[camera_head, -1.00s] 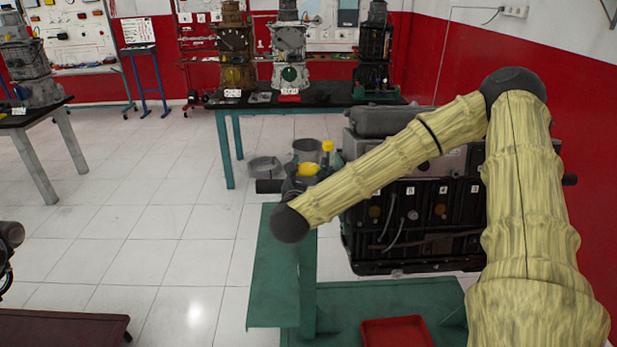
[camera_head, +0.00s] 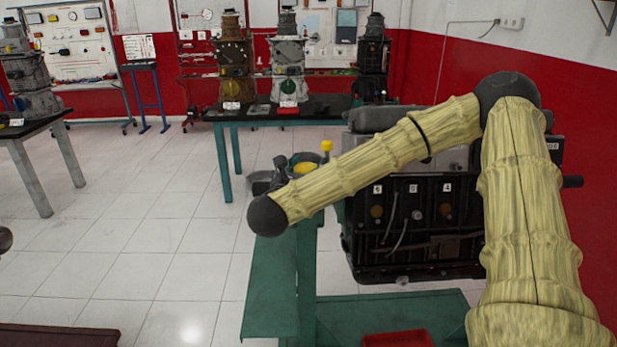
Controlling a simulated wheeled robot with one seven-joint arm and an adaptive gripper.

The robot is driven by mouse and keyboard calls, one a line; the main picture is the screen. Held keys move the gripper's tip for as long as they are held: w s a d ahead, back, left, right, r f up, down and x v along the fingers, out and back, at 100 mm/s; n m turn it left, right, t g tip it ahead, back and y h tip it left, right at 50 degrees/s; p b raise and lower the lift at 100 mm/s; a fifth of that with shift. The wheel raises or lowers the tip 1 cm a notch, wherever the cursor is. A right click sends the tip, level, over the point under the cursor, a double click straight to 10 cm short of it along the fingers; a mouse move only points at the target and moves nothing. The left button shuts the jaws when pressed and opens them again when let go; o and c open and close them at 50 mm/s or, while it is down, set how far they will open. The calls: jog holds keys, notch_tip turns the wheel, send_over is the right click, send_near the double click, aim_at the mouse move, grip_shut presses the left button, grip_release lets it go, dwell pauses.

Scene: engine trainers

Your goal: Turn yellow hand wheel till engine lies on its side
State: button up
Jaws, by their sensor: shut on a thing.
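The engine (camera_head: 410,215) is a big dark block with numbered labels on its side, held above a green stand (camera_head: 275,275). It looks upright, its long side facing me; my arm hides part of its top. The yellow hand wheel (camera_head: 303,164) shows in part just behind my forearm, left of the engine, with an upright yellow knob (camera_head: 326,146). My gripper (camera_head: 283,171) is a small dark shape at the wheel's left side, mostly hidden by my arm. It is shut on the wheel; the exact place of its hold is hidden.
A red tray (camera_head: 398,339) lies on the stand's base. A green-legged bench (camera_head: 262,118) with several engine models stands behind. Another table (camera_head: 35,130) is at the left. Tiled floor is clear left of the stand. A red and white wall closes the right.

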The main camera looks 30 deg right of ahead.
jog(key=shift+w+a+f+m+g+h+b, duration=0.15)
jog(key=shift+f+m+g+h+b, duration=0.25)
jog(key=shift+b, duration=2.65)
